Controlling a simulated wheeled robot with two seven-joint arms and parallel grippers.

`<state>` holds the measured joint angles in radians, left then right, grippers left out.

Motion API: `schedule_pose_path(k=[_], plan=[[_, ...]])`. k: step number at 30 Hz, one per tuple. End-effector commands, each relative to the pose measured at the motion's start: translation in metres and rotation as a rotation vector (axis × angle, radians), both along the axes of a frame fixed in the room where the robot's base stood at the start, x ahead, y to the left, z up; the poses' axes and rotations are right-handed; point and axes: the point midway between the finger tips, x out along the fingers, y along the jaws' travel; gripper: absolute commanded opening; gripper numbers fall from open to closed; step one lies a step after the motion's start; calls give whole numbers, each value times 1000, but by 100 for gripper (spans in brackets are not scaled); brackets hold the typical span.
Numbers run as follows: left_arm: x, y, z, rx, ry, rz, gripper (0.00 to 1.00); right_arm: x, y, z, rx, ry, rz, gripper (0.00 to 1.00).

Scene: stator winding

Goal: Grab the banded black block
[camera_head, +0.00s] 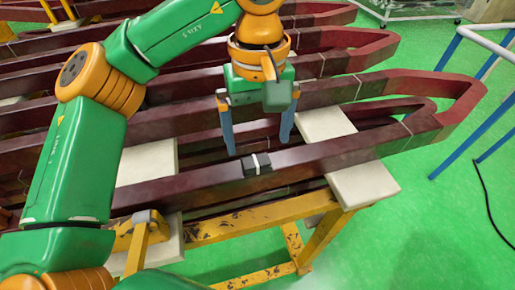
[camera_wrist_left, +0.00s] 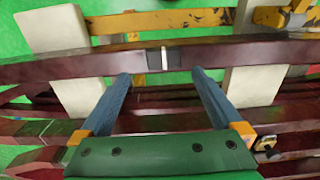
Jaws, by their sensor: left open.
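The banded black block (camera_head: 257,165) is small and dark with a white band. It sits on the nearest dark red bar (camera_head: 300,156). In the left wrist view the block (camera_wrist_left: 164,58) is on the bar, ahead of and between the two fingertips. My left gripper (camera_head: 257,147) is open, its blue fingers pointing down, above and slightly behind the block in the head view. Its fingers also show in the left wrist view (camera_wrist_left: 160,76), spread apart with nothing between them. The fingers do not appear to touch the block. My right gripper is not in view.
Several long dark red bars lie side by side behind the block. White pads (camera_head: 363,185) support them on a yellow frame (camera_head: 262,216). A blue-legged rail (camera_head: 468,128) stands at the right. The green floor (camera_head: 440,230) is open at the front right.

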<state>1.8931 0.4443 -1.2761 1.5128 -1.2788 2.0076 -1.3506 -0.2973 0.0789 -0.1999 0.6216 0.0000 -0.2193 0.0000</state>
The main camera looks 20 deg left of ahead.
Motion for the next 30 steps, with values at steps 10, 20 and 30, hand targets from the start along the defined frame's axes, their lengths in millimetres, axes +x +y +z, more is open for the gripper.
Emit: schedule_pose_path(k=[10, 20, 30], plan=[[-2, 2, -49, -1, 2, 1, 100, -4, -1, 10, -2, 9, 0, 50], [-2, 2, -49, -1, 0, 1, 51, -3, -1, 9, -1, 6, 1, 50], [-2, 2, -48, -2, 0, 1, 9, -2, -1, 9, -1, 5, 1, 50]])
